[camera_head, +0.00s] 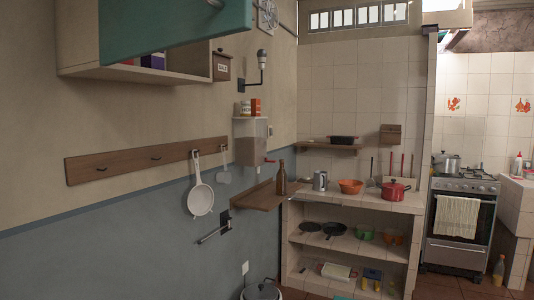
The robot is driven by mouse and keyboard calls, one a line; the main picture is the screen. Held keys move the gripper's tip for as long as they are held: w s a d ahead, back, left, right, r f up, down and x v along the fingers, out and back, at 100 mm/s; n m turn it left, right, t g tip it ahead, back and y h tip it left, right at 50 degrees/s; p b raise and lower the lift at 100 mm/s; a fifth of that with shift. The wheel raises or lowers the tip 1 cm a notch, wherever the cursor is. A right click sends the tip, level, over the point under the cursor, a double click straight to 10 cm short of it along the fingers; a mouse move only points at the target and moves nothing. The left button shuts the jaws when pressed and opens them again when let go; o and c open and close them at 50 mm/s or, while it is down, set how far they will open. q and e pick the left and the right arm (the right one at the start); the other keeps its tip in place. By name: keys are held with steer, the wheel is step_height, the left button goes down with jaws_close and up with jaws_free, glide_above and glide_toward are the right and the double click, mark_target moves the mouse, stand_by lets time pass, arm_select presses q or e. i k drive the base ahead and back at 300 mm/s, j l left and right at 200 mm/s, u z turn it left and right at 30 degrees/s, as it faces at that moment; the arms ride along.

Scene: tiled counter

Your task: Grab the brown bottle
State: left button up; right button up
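The brown bottle (281,178) stands upright on a small wooden wall shelf (262,199), left of the tiled counter. It is in full view and nothing touches it. Neither of my grippers shows in the head view.
A metal mug (320,181), an orange bowl (350,187) and a red pot (393,191) stand on the tiled counter. A white dispenser (250,141) hangs just above and left of the bottle. A strainer (200,198) hangs on the wall rack. A teal cabinet door (175,27) sticks out above.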

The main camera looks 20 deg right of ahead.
mark_target(281, 175)
steer(key=i+l+u, duration=0.1)
steer(key=i+l, duration=0.55)
steer(key=l, duration=0.2)
steer(key=i+l+u, duration=0.15)
steer(key=i+l, duration=0.2)
